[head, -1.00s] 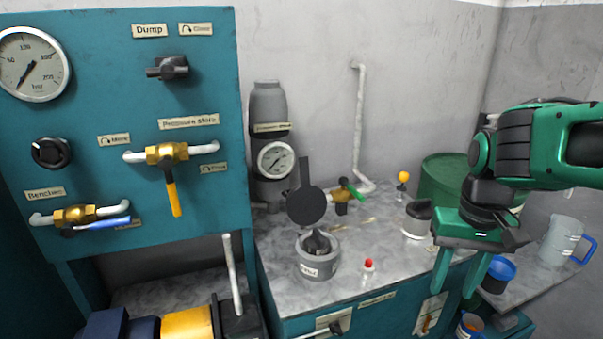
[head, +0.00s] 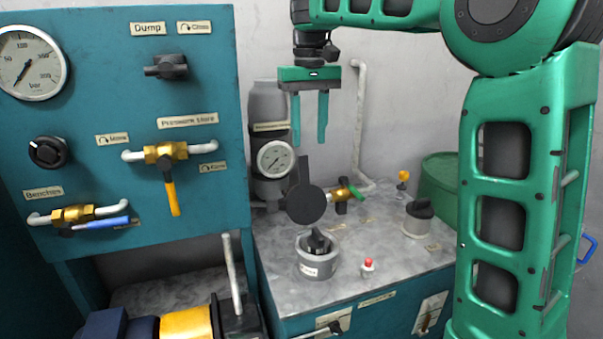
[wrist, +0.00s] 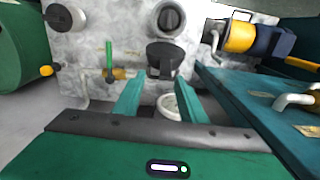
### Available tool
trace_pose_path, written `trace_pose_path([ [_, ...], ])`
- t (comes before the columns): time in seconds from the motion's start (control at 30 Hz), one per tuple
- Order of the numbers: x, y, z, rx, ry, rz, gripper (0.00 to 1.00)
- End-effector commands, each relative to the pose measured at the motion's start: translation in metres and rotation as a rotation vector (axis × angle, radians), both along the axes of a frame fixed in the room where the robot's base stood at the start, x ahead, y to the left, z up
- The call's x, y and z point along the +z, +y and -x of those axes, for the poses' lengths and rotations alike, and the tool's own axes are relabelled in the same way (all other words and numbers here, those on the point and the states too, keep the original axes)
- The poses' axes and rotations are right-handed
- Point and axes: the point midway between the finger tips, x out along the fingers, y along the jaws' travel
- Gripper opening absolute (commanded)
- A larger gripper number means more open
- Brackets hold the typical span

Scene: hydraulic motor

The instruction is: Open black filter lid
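A white pot with a black lid (head: 419,209) stands on the right of the bench top, its lid on; it also shows at the top left of the wrist view (wrist: 60,16). A grey round housing (head: 316,262) with a black knob-like part (head: 318,241) on top stands nearer the front. A flat dark disc with an upright bar (head: 305,204) shows above and behind the housing. I cannot tell which of these is the filter lid. My gripper (head: 309,140) is open and empty, pointing down, high before the wall. In the wrist view, its fingers (wrist: 160,85) have the disc just beyond them.
A grey cylinder with a gauge (head: 275,158), a green-handled valve (head: 345,192) and a white pipe (head: 358,120) stand behind. A red button (head: 368,265) is on the bench; a green drum (head: 440,180) is at the right.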

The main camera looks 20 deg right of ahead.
Motion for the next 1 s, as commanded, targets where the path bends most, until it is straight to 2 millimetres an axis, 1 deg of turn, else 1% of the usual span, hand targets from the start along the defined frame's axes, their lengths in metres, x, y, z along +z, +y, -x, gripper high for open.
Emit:
trace_pose_path([
  [0.03,0.002,0.006,-0.004,0.009,0.000,-0.004,0.38],
  [0.17,0.002,0.012,-0.008,0.018,0.000,-0.009,0.38],
  [0.27,-0.003,0.011,-0.008,0.017,0.002,-0.009,0.38],
  [0.47,-0.020,0.009,-0.008,0.014,0.002,-0.008,0.38],
  [0.67,-0.046,0.009,-0.008,0.014,0.003,-0.007,0.38],
  [0.9,-0.083,0.010,-0.007,0.015,0.003,-0.008,0.38],
  [1.0,-0.094,0.010,-0.008,0.016,0.002,-0.008,0.38],
])
